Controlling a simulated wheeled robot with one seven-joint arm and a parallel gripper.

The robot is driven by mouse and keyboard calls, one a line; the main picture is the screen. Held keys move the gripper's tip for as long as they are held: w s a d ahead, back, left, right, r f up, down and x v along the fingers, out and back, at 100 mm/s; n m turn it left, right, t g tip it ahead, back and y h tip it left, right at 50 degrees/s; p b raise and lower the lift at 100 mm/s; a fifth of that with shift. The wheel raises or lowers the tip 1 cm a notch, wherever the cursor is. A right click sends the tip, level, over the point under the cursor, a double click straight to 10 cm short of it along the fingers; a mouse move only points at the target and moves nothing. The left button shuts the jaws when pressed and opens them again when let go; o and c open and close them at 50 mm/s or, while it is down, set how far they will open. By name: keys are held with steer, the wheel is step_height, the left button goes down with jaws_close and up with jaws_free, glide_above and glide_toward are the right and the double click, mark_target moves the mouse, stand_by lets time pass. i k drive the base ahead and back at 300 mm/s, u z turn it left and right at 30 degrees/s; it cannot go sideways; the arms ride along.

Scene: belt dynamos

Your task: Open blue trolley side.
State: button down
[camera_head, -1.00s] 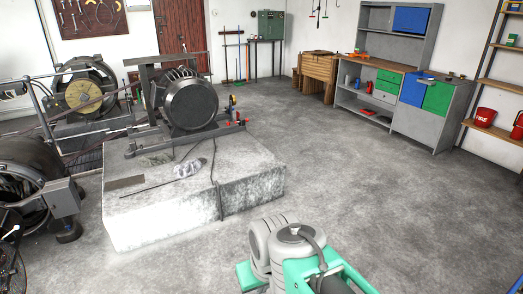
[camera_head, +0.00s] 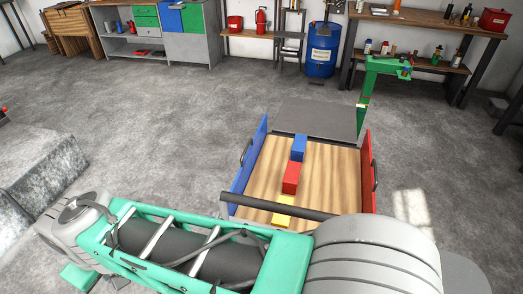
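The trolley has a wooden bed (camera_head: 327,175) and stands in front of me, right of centre. Its blue side (camera_head: 243,172) runs along the left edge of the bed, looks upright, and has a dark handle on its outer face. The red side (camera_head: 368,170) stands along the right edge, also with a handle. A grey panel (camera_head: 318,118) is at the far end. A blue block (camera_head: 299,147), a red block (camera_head: 290,178) and a yellow block (camera_head: 284,203) lie in a row on the bed. My arm crosses the bottom and hides the near end. My gripper is not in view.
A dark bar (camera_head: 275,206) crosses the near part of the bed. A green post (camera_head: 364,105) stands at the trolley's far right. The concrete floor left of the blue side is clear up to a stone plinth (camera_head: 40,170). Cabinets, a blue barrel (camera_head: 322,50) and a workbench line the back.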

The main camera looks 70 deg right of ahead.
mark_target(240, 184)
steer(key=u, duration=1.05)
steer(key=i, duration=0.85)
steer(key=z, duration=3.6)
steer(key=i, duration=0.5)
steer(key=z, duration=0.25)
